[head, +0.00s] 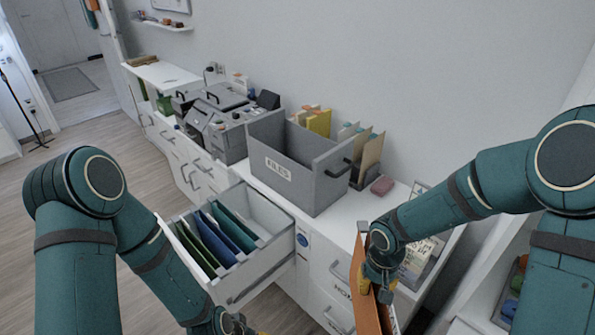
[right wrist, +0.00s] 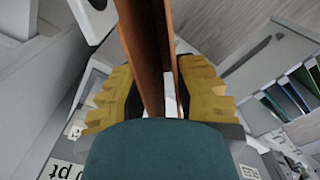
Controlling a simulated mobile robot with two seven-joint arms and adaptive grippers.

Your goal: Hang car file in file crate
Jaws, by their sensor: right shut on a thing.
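The grey file crate (head: 325,192), labelled FILES, stands open-topped on the white desk; its inside looks dark and I see no file in it. My right gripper (head: 374,275) is shut on an orange-brown file (head: 367,312), right of and nearer than the crate, in front of the desk edge. The file hangs roughly upright and its lower end leaves the picture. In the right wrist view the file (right wrist: 146,55) runs between the yellow fingers (right wrist: 158,98), with white paper inside it. My left gripper (head: 232,325) is low at the bottom edge, partly cut off.
An open white drawer (head: 262,277) left of centre holds several green and blue files (head: 215,238). Grey machines (head: 222,130) stand left of the crate. Upright folders (head: 370,152) and a reddish block (head: 382,186) are behind and right of it.

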